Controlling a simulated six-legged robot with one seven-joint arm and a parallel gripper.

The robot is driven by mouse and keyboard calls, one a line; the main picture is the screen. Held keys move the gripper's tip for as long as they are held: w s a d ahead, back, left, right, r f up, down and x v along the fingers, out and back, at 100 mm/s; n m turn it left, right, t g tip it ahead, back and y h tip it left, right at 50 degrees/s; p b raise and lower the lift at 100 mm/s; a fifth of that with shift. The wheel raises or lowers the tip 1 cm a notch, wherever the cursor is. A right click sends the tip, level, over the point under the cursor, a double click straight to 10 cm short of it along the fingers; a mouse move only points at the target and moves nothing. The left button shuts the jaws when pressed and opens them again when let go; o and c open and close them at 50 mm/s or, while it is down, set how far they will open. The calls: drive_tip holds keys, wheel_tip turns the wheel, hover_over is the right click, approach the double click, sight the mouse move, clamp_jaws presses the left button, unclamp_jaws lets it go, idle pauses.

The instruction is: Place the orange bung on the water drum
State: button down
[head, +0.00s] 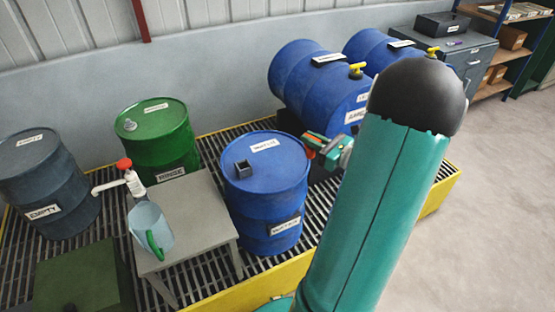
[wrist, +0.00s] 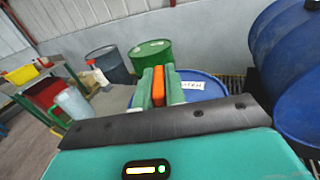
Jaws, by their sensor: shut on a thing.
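The water drum (head: 262,205) is a blue upright drum with WATER labels on its top and side. A small dark square fitting (head: 243,169) stands at the left of its lid. My gripper (head: 316,144) is at the drum's right rim in the head view, with the arm covering part of the scene. In the wrist view my gripper (wrist: 160,86) has its two green fingers shut on the orange bung (wrist: 158,90), with the blue lid (wrist: 205,83) behind them. The bung's lower end is hidden, and I cannot tell its exact height over the lid.
A green drum (head: 155,143) and a grey drum (head: 48,185) are farther left. Blue drums (head: 308,85) lie on their sides behind my gripper.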

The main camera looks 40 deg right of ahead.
drive_tip(key=shift+d+f, duration=0.1)
drive_tip(key=shift+d, duration=0.15)
drive_tip(key=shift+w+d+f, duration=0.25)
drive_tip(key=shift+w+f, duration=1.9)
drive_tip(key=shift+w, duration=0.05)
drive_tip(key=shift+w+d+f, duration=0.25)
drive_tip(key=shift+w+f, duration=1.85)
drive_tip(key=shift+w, duration=0.05)
drive_tip(key=shift+w+d+f, duration=0.25)
drive_tip(key=shift+w+f, duration=1.9)
drive_tip(key=shift+w, duration=0.05)
drive_tip(key=shift+f, duration=0.1)
drive_tip(key=c, duration=1.5)
unclamp_jaws()
drive_tip(key=shift+o, duration=0.2)
